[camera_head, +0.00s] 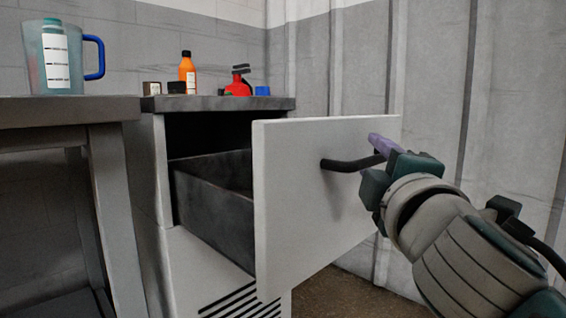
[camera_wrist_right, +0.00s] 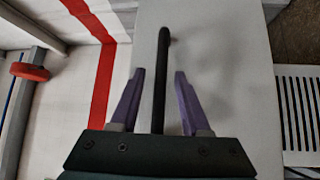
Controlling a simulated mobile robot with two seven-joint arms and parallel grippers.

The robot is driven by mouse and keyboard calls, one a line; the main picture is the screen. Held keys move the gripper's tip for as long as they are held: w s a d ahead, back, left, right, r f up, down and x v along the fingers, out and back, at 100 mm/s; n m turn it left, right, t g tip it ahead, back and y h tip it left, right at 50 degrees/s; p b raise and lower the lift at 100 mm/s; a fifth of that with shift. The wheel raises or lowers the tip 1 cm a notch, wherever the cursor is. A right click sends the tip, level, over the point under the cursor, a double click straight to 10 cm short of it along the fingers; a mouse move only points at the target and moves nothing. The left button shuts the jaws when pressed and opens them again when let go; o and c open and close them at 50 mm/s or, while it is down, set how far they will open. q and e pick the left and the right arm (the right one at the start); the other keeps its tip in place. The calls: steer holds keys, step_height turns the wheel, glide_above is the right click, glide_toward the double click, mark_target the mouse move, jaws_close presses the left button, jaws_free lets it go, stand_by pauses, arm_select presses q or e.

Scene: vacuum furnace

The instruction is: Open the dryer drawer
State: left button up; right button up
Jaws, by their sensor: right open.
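The dryer drawer (camera_head: 305,195) is pulled well out of its white cabinet (camera_head: 185,245), with its dark inner box (camera_head: 215,205) showing behind the white front. A black bar handle (camera_head: 345,165) is on the drawer front. My right gripper (camera_head: 378,148) is at the handle, partly hiding its far end. In the right wrist view the two purple fingers (camera_wrist_right: 157,88) are open, with the black handle (camera_wrist_right: 162,75) between them and a gap on each side. My left gripper is out of view.
A grey table (camera_head: 65,112) with a blue-handled jug (camera_head: 60,60) stands at left. An orange bottle (camera_head: 187,72), a red item (camera_head: 239,82) and small boxes stand on the cabinet top (camera_head: 220,103). A corrugated wall (camera_head: 430,70) is behind the drawer front.

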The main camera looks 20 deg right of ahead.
steer(key=v, duration=1)
steer(key=shift+b, duration=0.4)
steer(key=shift+w+d, duration=0.1)
steer(key=s+d+r+m+g+y+p, duration=0.1)
steer(key=s+r+m+g+p, duration=0.25)
steer(key=r+p, duration=0.65)
steer(key=s+d+r+m+g+y+p, duration=0.15)
steer(key=r+m+g+p, duration=0.25)
steer(key=p, duration=1.2)
steer(key=s+a+r+m+g+y+p, duration=0.1)
steer(key=s+a+r+g+y+p, duration=0.25)
steer(key=s+r+p, duration=0.7)
steer(key=s+a+r+m+g+y+p, duration=0.1)
steer(key=s+a+r+g+y+p, duration=0.25)
steer(key=p, duration=1.15)
step_height(320, 180, up, 37)
steer(key=a+h+p, duration=0.1)
steer(key=p, duration=3.3)
steer(key=shift+w+f+h, duration=0.25)
steer(key=shift+w+h, duration=0.1)
steer(key=shift+w, duration=0.1)
